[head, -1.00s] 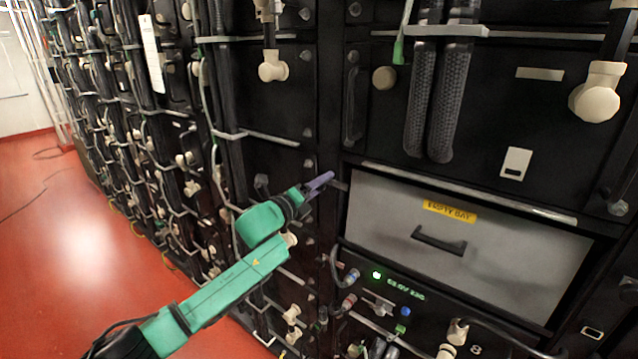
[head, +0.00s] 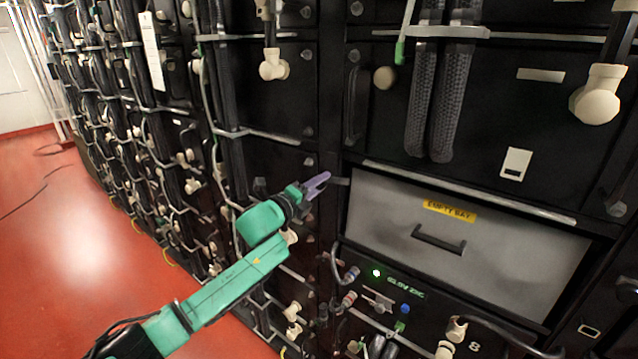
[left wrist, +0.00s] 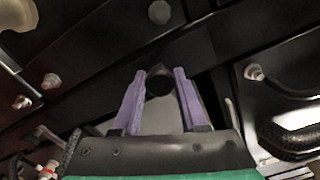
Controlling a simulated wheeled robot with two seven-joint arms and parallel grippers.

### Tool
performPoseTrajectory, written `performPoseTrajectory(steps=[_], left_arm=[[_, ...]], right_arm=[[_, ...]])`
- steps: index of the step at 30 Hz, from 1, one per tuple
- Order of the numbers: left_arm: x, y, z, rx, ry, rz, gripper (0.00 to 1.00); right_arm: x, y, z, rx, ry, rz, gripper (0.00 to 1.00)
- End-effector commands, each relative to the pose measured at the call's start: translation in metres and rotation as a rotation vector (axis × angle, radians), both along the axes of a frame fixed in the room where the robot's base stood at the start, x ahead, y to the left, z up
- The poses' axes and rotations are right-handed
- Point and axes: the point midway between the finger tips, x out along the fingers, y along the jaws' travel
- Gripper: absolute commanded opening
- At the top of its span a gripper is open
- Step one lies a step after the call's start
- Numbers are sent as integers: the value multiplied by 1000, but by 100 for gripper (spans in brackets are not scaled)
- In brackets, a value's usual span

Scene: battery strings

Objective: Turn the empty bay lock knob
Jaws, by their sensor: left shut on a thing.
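The empty bay (head: 385,215) is a grey drawer front with a yellow "EMPTY BAY" label (head: 449,211) and a dark handle (head: 438,240). My left gripper (head: 318,183), with purple fingers on a green arm, is at the rack post left of the bay's upper corner. A small grey bar (head: 340,181) shows just beyond its tips. In the left wrist view the gripper (left wrist: 159,90) has its fingers on both sides of a dark round lock knob (left wrist: 159,83). The fingers hide part of the knob, and its turn angle is hard to read. My right gripper is not in view.
Thick black cables (head: 437,95) hang over the module above the bay. A module with a green light (head: 376,273) and several connectors sits below. More racks with cables line the left. Open red floor (head: 80,250) lies at far left.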

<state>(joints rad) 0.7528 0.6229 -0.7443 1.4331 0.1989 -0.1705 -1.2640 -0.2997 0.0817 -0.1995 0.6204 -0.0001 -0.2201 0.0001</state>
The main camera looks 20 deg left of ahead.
Motion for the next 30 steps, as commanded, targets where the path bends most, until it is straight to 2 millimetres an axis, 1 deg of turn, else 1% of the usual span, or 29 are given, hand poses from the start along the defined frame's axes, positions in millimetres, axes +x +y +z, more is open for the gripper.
performPoseTrajectory(steps=[3, 30], left_arm=[[0, -1, 0, -93, 41, -1, 0], [0, 0, 1, -888, 356, 1, 0]], right_arm=[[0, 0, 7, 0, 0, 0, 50], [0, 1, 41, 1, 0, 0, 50]])
